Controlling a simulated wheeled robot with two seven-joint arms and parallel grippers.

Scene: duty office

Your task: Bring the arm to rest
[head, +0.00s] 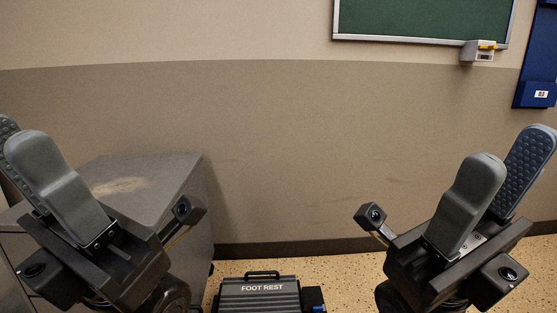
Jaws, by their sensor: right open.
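My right gripper (513,158) is raised at the right of the head view, its fingers pointing up. Its two grey fingers stand apart, with nothing between them, and the dotted pad of the farther finger shows. My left gripper (18,140) is raised at the left edge, also with its fingers up. Its fingers look apart and the dotted inner pad shows in part; the farther finger is partly hidden and cut by the frame edge. I see nothing held in it.
A grey cabinet (150,190) stands behind my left gripper. A black foot rest (258,298) lies on the speckled floor (340,275) at bottom centre. The wall holds a green board (425,15) and a blue panel (538,55). The space between the grippers is clear.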

